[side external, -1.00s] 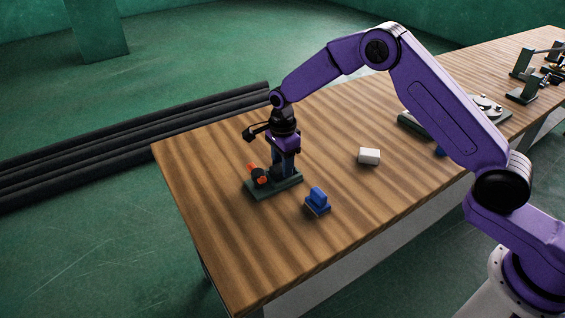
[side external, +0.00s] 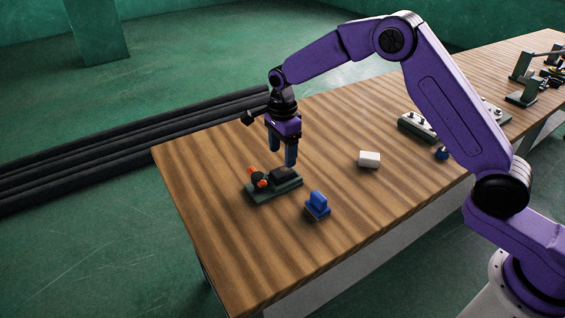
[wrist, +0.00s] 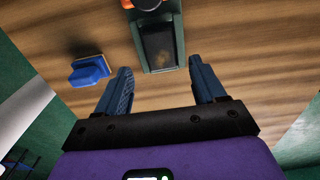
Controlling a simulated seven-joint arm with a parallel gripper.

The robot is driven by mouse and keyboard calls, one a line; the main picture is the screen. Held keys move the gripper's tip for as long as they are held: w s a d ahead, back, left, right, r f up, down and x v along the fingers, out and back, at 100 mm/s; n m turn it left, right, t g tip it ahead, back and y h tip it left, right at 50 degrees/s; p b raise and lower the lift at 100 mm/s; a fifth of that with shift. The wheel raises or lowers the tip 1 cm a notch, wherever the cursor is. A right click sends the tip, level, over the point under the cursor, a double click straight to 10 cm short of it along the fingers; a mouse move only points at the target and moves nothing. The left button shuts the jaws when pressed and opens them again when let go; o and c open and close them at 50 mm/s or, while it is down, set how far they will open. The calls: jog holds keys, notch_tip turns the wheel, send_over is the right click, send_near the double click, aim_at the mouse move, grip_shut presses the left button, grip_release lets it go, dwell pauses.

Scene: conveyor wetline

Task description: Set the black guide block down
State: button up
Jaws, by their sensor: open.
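The black guide block (side external: 284,173) lies on the right part of a dark green base plate (side external: 262,193) on the wooden table. In the wrist view the block (wrist: 158,47) sits within the plate's raised edges, just beyond my fingertips. My gripper (side external: 284,163) is above the block, pointing down, with its fingers apart and empty. In the wrist view the open fingers (wrist: 161,68) stand on either side of the plate's near end, and nothing is between them.
An orange and black clamp-like part (side external: 258,179) is on the plate's left part. A blue block (side external: 317,203) stands in front of the plate. A white block (side external: 369,159) lies to the right. A fixture with pale studs (side external: 418,127) is farther right. Bare table lies between.

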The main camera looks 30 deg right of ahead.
aim_at(282, 171)
notch_tip(282, 171, up, 6)
jog(key=s+r+n, duration=0.3)
jog(key=s+n, duration=0.4)
jog(key=s, duration=0.2)
jog(key=s+r+n, duration=0.3)
jog(key=s+n, duration=0.4)
jog(key=s, duration=0.2)
jog(key=s+d+f+n, duration=0.1)
jog(key=s+d+n, duration=0.4)
jog(key=s+n, duration=0.3)
jog(key=s+d+n, duration=0.6)
jog(key=s+n, duration=0.2)
jog(key=s, duration=0.6)
jog(key=shift+s+f+n, duration=0.3)
jog(key=shift+s+f, duration=0.05)
jog(key=shift+d, duration=0.1)
